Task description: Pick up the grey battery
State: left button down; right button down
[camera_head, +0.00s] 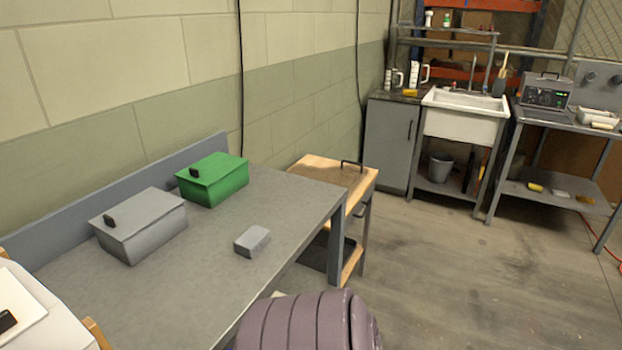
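A small grey block (252,241), which looks like the grey battery, lies flat on the grey metal table (225,268) near its right front edge. A larger grey box (140,225) with a small black latch stands to its left, and a green box (213,179) of similar form stands behind it. The small block is apart from both boxes and nothing covers it. Neither of my grippers is in view.
A ribbed mauve rounded object (310,322) stands at the table's near right corner. A wooden-topped cart (330,171) is beyond the table. A white sink (464,115) and a metal bench (570,120) stand farther back. The floor (460,280) at right is clear.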

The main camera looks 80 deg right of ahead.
aim_at(254, 239)
jog(key=l+z, duration=0.1)
jog(key=z, duration=2.15)
